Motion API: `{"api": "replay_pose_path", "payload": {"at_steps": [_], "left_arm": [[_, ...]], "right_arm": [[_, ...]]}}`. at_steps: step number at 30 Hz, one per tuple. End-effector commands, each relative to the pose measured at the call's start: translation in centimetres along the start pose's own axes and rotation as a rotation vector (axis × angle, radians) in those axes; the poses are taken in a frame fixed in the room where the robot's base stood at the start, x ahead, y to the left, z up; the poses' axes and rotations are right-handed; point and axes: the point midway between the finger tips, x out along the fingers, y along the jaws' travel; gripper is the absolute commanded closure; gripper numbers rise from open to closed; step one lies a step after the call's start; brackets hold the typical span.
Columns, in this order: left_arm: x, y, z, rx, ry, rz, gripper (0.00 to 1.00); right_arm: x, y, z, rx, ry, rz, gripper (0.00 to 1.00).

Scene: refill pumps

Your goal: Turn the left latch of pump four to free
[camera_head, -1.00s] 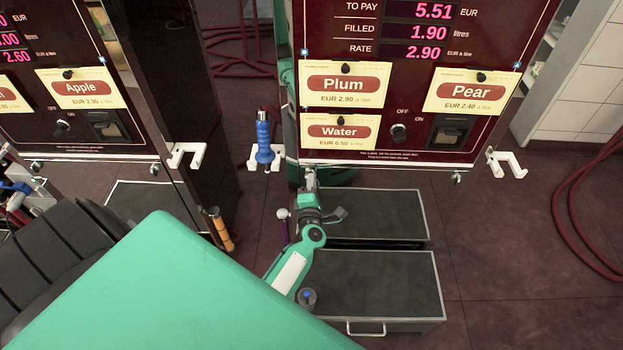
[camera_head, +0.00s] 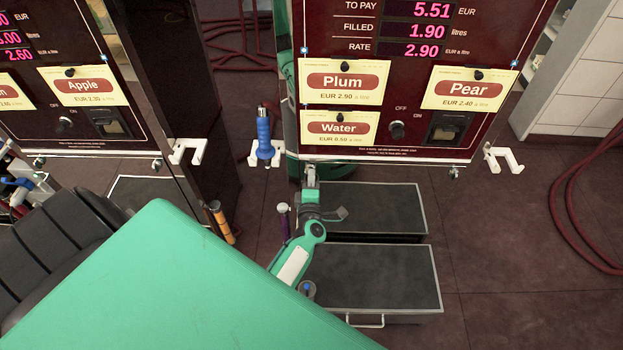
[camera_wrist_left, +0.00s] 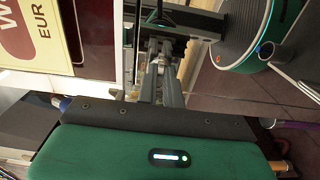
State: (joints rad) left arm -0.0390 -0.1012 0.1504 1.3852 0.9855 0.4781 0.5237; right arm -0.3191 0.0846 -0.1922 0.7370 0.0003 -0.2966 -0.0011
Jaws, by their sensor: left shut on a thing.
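The pump with the Plum, Water and Pear cards (camera_head: 437,155) stands ahead in the head view; no pump number is readable. My left gripper (camera_head: 310,172) is at the lower left corner of its front panel. In the left wrist view my left gripper (camera_wrist_left: 161,72) is shut on the small metal left latch (camera_wrist_left: 160,52) under the panel edge. The fingers mostly hide this latch, and I cannot tell which way it is turned. The right latch (camera_head: 454,173) hangs under the panel's right end. My right gripper is not in view.
A blue-handled nozzle (camera_head: 264,138) hangs in a white holder just left of my left gripper. An empty white hook (camera_head: 503,158) is at the right. Dark-topped boxes (camera_head: 375,275) stand below the panel. A red hose (camera_head: 575,215) lies at the right.

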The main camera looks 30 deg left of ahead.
Motion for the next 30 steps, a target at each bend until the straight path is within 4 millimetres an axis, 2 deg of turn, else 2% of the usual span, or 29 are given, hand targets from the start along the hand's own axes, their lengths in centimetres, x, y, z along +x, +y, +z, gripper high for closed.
{"api": "replay_pose_path", "payload": {"at_steps": [1, 4, 13, 17, 20, 30], "left_arm": [[0.0, -0.1, 0.0, 0.001, -0.001, -0.001, 0.90], [0.0, -0.1, 0.0, 0.001, -0.001, -0.001, 0.70], [-0.1, 0.0, 0.0, 0.000, -0.001, -0.001, 0.70], [-1.1, 0.0, 0.0, 0.000, -0.001, -0.001, 0.70], [-2.8, 0.1, 0.0, -0.001, -0.002, -0.003, 0.70], [-10.3, 0.0, 0.0, 0.001, -0.001, -0.003, 0.70]], "right_arm": [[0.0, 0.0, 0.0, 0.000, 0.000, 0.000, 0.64], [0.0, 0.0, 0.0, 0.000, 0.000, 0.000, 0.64], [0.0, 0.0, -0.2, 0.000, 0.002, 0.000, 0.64], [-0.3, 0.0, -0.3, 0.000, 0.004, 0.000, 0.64], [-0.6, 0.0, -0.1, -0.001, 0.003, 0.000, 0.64], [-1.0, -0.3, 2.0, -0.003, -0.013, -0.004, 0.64]]}}
